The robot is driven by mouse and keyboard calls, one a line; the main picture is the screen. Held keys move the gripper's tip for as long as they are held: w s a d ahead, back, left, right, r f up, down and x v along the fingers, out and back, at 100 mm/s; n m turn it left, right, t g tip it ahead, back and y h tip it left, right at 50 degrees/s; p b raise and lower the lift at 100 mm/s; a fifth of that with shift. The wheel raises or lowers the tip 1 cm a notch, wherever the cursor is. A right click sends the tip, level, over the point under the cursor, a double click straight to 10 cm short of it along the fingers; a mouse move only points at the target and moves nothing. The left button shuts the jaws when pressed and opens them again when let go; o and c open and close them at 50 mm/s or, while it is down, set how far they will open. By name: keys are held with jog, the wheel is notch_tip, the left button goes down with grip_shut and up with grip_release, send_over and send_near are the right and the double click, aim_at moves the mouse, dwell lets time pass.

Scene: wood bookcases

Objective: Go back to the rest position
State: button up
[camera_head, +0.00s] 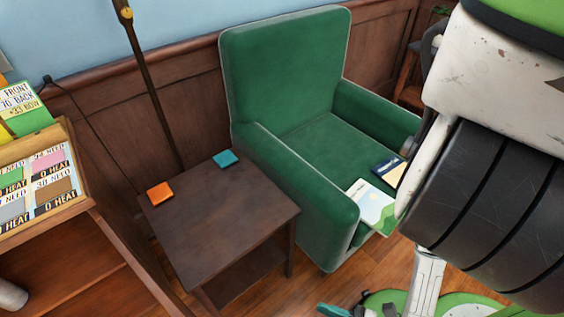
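The task names no object apart from my own arm. A large arm part of mine, white and black with a green edge, fills the right side of the view and stands in front of part of the armchair. I cannot make out my gripper's fingers in this view, so I cannot see whether they hold anything. More green and white parts of mine show at the bottom right.
A green armchair (275,75) stands against the panelled wall, with a pale illustrated book (369,203) and a navy book (389,170) on it. A dark side table (222,212) holds an orange square (160,193) and a teal square (226,158). A wooden bookcase (70,255) stands left.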

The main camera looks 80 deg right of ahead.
jog(key=w+d+r+m+g+y+p, duration=0.2)
jog(key=w+r+m+g+p, duration=0.2)
jog(key=m, duration=1.1)
jog(key=w+d+r+m+g+y+p, duration=0.1)
jog(key=w+d+r+m+g+p, duration=0.1)
jog(key=w+r+m+g, duration=0.6)
jog(key=w+m+g+p, duration=0.1)
jog(key=w+m+g, duration=0.2)
jog(key=m, duration=0.4)
jog(key=shift+w+r+g+y+p, duration=0.15)
jog(key=shift+r+g+y+p, duration=0.25)
jog(key=shift+g, duration=0.4)
